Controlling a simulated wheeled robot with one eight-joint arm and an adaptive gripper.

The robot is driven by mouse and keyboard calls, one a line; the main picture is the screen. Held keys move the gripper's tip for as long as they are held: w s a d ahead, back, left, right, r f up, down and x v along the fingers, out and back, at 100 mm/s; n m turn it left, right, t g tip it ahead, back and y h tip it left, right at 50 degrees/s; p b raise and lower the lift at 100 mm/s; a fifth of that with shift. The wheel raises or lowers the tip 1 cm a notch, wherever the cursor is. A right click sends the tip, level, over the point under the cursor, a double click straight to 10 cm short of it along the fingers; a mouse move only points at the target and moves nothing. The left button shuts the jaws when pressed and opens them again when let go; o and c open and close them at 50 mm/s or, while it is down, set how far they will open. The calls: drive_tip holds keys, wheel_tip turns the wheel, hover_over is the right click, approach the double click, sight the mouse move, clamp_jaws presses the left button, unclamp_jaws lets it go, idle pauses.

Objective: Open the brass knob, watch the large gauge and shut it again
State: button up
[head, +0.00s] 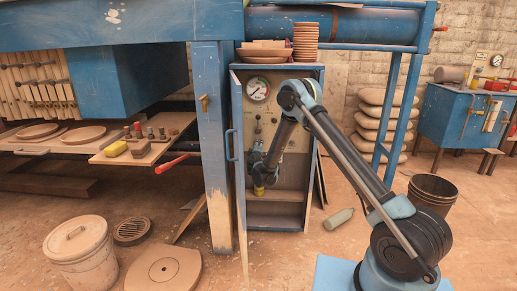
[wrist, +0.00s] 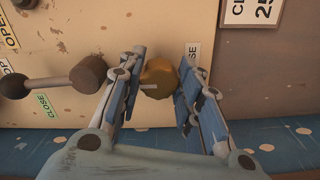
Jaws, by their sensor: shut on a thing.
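The brass knob (wrist: 158,78) is round and dull gold, on the cream panel in the wrist view. My gripper (wrist: 157,92) has one jointed blue finger on each side of it and is shut on it. A short pale mark shows on the knob's face. The large gauge (head: 258,88) is a round white dial with a coloured edge, high on the panel inside the open blue cabinet (head: 238,150) in the head view. Its needle is too small to read. My gripper is low at the panel there, partly hidden by my arm.
A lever with a dark ball end (wrist: 88,74) is close to the left finger. A blue post (head: 213,150) stands left of the cabinet.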

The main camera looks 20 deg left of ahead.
drive_tip(key=o, duration=1)
drive_tip(key=shift+w+f, duration=0.1)
drive_tip(key=shift+f, duration=0.05)
drive_tip(key=shift+o, duration=0.2)
drive_tip(key=v, duration=1.2)
drive_tip(key=shift+d, duration=0.1)
